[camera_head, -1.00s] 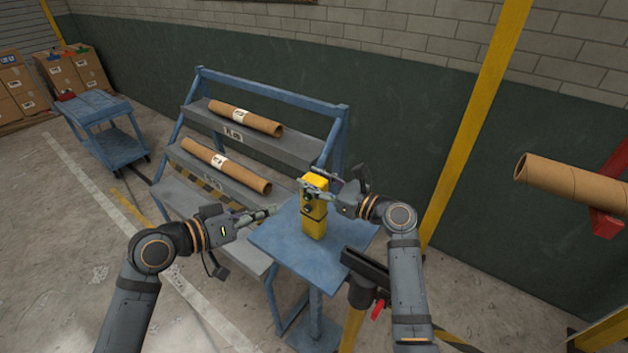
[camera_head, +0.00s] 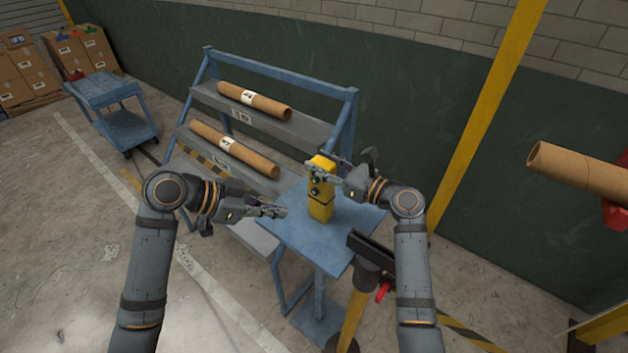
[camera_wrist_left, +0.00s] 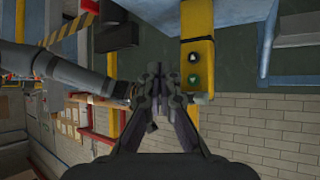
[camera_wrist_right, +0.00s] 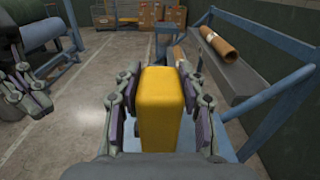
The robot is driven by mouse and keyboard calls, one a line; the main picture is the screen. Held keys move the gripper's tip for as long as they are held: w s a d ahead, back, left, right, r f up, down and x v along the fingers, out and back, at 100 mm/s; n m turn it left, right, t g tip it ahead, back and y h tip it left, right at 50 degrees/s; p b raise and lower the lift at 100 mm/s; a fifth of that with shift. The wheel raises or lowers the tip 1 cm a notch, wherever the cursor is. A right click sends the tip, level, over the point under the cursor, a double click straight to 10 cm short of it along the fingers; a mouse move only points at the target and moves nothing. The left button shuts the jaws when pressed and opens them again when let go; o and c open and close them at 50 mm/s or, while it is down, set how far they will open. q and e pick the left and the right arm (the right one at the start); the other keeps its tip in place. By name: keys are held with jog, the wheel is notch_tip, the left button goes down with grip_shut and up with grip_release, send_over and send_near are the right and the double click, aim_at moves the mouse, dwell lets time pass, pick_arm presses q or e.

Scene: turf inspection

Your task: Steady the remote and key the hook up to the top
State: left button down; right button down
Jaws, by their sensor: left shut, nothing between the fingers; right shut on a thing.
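The yellow remote (camera_head: 321,208) stands upright on the small blue stand top. Its face with a black and a green button shows in the left wrist view (camera_wrist_left: 195,57). My right gripper (camera_head: 322,174) is shut on the upper part of the remote; in the right wrist view its fingers press on both sides of the yellow body (camera_wrist_right: 162,105). My left gripper (camera_head: 283,211) is shut and empty, to the left of the remote and apart from it, at about mid-height. In the left wrist view its closed fingertips (camera_wrist_left: 158,80) are near the button face. I cannot make out the hook.
The blue stand top (camera_head: 345,238) has bare room around the remote. A blue rack (camera_head: 350,125) behind holds cardboard tubes (camera_head: 255,101). A dark bar on a yellow post (camera_head: 372,252) stands close at the right. Another tube (camera_head: 585,173) is held at far right.

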aim_at(315, 180)
pick_arm(q)
jog(key=w+d, duration=0.5)
jog(key=w, duration=0.2)
jog(key=shift+d, duration=0.1)
dwell(1.5)
jog(key=shift+w+d, duration=0.2)
jog(key=shift+w, duration=0.15)
